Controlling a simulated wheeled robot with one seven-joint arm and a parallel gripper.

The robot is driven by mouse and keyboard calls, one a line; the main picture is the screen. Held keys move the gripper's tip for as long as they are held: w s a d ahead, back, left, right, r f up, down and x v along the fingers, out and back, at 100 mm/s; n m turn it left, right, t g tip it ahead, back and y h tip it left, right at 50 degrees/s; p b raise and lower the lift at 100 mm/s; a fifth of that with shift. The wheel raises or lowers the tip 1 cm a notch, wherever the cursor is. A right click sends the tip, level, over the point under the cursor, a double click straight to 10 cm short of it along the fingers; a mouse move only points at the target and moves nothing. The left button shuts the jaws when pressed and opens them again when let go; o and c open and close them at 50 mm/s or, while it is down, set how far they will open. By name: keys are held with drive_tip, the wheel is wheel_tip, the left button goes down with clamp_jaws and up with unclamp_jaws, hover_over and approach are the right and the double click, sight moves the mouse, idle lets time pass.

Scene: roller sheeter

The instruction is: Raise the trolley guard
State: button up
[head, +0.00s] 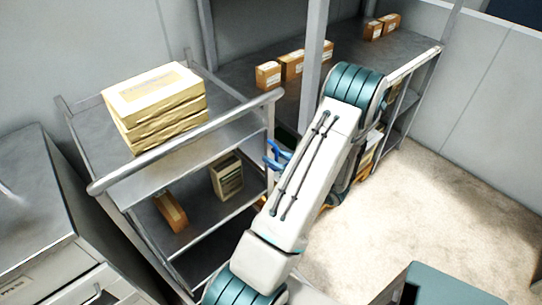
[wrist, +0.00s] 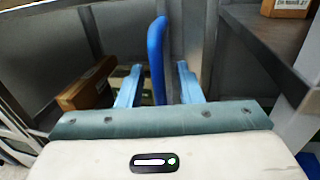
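The trolley (head: 160,178) is a grey metal cart with shelves and a rounded rail, at the left in the head view. In the wrist view an upright blue bar (wrist: 156,55), seemingly part of the trolley guard, stands between the two light-blue fingers of my gripper (wrist: 158,82). Gaps show on both sides of the bar, so the fingers are open around it and not closed on it. In the head view small blue parts (head: 274,156) show beside the trolley's right side; my arm hides most of the gripper there.
Stacked cream boxes (head: 155,99) lie on the trolley's top; a brown box (head: 171,211) and a pale box (head: 227,177) sit lower. A rack (head: 345,50) with cartons stands behind. A grey cabinet (head: 30,200) is at left. Floor (head: 430,190) is clear at right.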

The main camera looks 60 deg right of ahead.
drive_tip(key=s+a+b, duration=0.1)
drive_tip(key=s, duration=1.1)
drive_tip(key=shift+s+a+b, duration=0.2)
drive_tip(key=shift+a+b, duration=0.05)
drive_tip(key=shift+b, duration=0.15)
